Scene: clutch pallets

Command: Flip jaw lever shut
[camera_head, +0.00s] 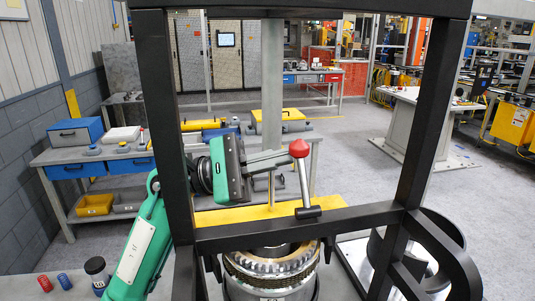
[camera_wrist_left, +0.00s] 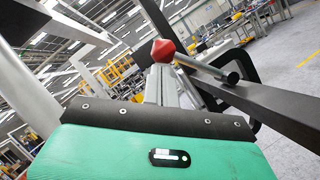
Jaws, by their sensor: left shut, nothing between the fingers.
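The jaw lever (camera_head: 304,182) is a grey rod with a red knob (camera_head: 300,148) on top. It stands nearly upright from a short grey cylinder by the black frame's lower bar. My left gripper (camera_head: 284,158) comes from the left on the green arm, its grey fingers shut and empty. The fingertips are close beside the knob; I cannot tell whether they touch. In the left wrist view the knob (camera_wrist_left: 163,50) is just beyond the fingers (camera_wrist_left: 162,85), and the rod runs right to its pivot. My right gripper is not in view.
The black frame (camera_head: 420,130) stands close around the lever and arm. A toothed metal clutch ring (camera_head: 270,262) sits below the lower bar. A workbench (camera_head: 60,155) with blue boxes and yellow bins stands behind left. Grey floor (camera_head: 370,190) is open behind right.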

